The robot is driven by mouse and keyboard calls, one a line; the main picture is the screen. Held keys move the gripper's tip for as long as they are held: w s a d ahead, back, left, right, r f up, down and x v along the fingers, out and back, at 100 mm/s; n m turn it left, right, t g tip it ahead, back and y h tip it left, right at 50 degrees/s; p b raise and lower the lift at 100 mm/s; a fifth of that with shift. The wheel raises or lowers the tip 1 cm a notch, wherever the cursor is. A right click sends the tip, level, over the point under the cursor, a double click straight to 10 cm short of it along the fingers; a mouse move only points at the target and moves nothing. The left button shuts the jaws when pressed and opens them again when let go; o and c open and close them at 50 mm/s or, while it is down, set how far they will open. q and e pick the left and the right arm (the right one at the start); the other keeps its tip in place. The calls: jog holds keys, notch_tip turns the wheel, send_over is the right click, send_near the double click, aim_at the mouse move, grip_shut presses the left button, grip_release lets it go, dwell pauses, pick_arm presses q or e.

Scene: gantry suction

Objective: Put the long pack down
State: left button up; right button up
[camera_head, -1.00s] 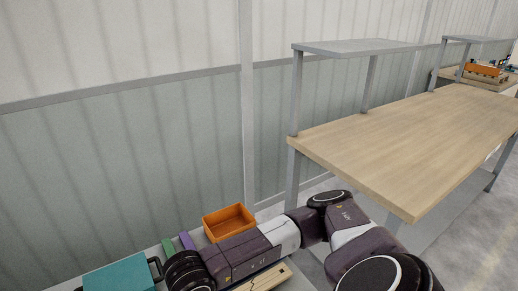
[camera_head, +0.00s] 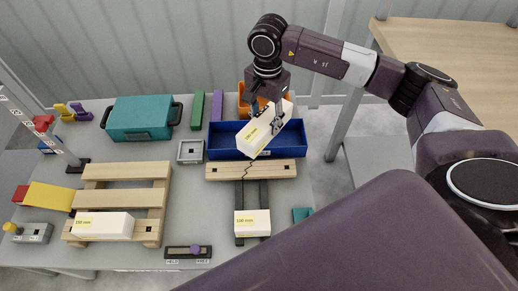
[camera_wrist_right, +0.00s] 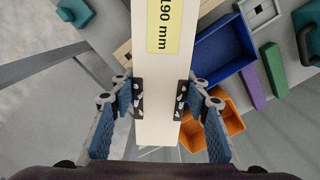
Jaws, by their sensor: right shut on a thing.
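The long pack, a white box with a yellow label (camera_head: 257,139), is held tilted above the blue tray (camera_head: 220,151) in the head view. Its label ends in "90 mm" in the right wrist view, where the pack (camera_wrist_right: 156,75) runs up between the fingers. My right gripper (camera_head: 268,112) is shut on it, one finger pad on each side, near its far end. A shorter white pack (camera_head: 102,226) lies on the wooden pallet (camera_head: 125,170). My left gripper is not in view.
A small white pack (camera_head: 252,223) lies on dark rails. An orange bin (camera_head: 243,98), green bar (camera_head: 198,110), purple bar (camera_head: 217,105), teal case (camera_head: 141,117) and small grey fixture (camera_head: 190,151) stand around the tray. Bare grey tabletop (camera_head: 205,210) shows between pallet and rails.

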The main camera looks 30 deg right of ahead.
jog(key=w+d+m+b, duration=0.55)
jog(key=w+m, duration=0.25)
jog(key=m, duration=0.2)
jog(key=f, duration=0.6)
jog(key=f+b, duration=0.1)
jog(key=f, duration=0.5)
jog(key=f+b, duration=0.1)
jog(key=f, duration=0.5)
jog(key=shift+a+f, duration=0.25)
jog(key=shift+a, duration=0.15)
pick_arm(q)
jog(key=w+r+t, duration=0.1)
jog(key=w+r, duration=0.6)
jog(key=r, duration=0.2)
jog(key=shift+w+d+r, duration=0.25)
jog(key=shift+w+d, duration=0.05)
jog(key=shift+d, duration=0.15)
pick_arm(e)
jog(key=o, duration=1.2)
jog(key=shift+f, duration=0.1)
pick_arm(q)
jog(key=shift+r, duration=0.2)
pick_arm(e)
jog(key=shift+o, duration=0.5)
